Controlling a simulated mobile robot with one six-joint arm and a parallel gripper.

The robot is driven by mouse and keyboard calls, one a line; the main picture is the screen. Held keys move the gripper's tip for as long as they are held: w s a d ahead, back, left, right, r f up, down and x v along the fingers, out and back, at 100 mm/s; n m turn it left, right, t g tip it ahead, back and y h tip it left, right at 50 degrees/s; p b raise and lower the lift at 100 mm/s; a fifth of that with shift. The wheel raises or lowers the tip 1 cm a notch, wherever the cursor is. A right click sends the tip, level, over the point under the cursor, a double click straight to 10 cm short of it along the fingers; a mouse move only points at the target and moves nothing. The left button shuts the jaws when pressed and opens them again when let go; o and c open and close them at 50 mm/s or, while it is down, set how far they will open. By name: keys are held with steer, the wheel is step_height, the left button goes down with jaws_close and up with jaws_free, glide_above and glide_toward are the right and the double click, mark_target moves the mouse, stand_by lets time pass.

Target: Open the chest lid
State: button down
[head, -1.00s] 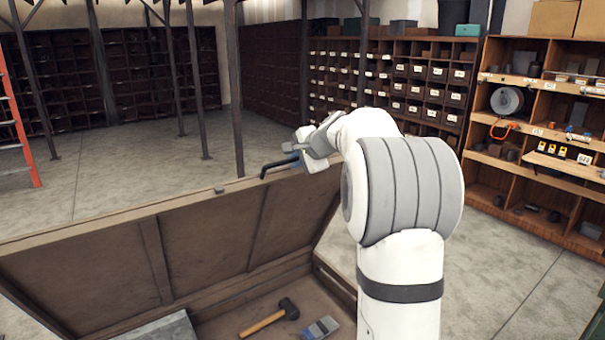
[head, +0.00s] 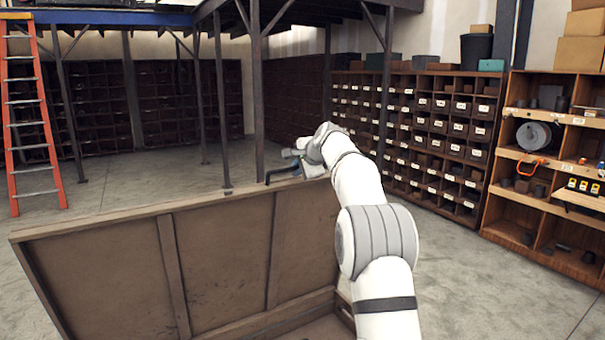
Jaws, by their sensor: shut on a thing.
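The chest lid (head: 225,250) is a large brown wooden panel with darker battens on its inner face. It stands raised, tilted up on the far side of the chest, in the head view. Only a small part of the chest body (head: 320,328) shows at the bottom edge, and its contents are out of view. My gripper (head: 284,169) is at the lid's top edge, right of the middle, shut on a dark bent handle (head: 272,174). The wrist partly hides the fingers, so the exact contact is hard to see.
An orange ladder (head: 32,130) stands at the far left. Dark metal posts (head: 258,90) rise behind the lid. A wooden shelf unit (head: 545,160) stands at the right, and label-fronted drawer shelves (head: 420,125) line the back. The concrete floor (head: 150,170) behind the lid is clear.

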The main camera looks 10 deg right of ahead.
steer(key=shift+w+a+r, duration=0.1)
steer(key=shift+w+r, duration=0.05)
steer(key=shift+w, duration=0.2)
steer(key=c, duration=1.5)
jaws_free()
steer(key=shift+c, duration=0.2)
